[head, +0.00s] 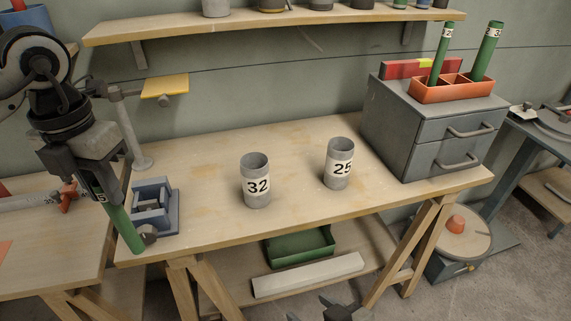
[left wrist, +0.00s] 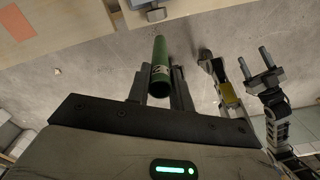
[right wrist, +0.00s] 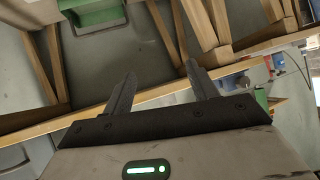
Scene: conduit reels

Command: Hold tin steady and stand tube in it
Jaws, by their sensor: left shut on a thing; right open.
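My left gripper (head: 100,182) is shut on a green tube (head: 124,228), which hangs tilted over the table's left end. Its white label is partly covered; a 5 shows. The tube also shows between the fingers in the left wrist view (left wrist: 160,68). Two grey open tins stand upright on the table: tin 32 (head: 257,187) in the middle and tin 25 (head: 338,170) to its right. Both look empty from here. My right gripper (right wrist: 160,72) is open and empty, low in front of the table; its tips show at the head view's bottom edge (head: 346,308).
Two more green tubes (head: 441,52) stand in an orange divided box (head: 452,95) on a grey drawer cabinet (head: 410,122). A blue fixture (head: 153,204) sits at the table's left end, near a lamp-like stand (head: 136,135). The wooden tabletop (head: 300,150) around the tins is clear.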

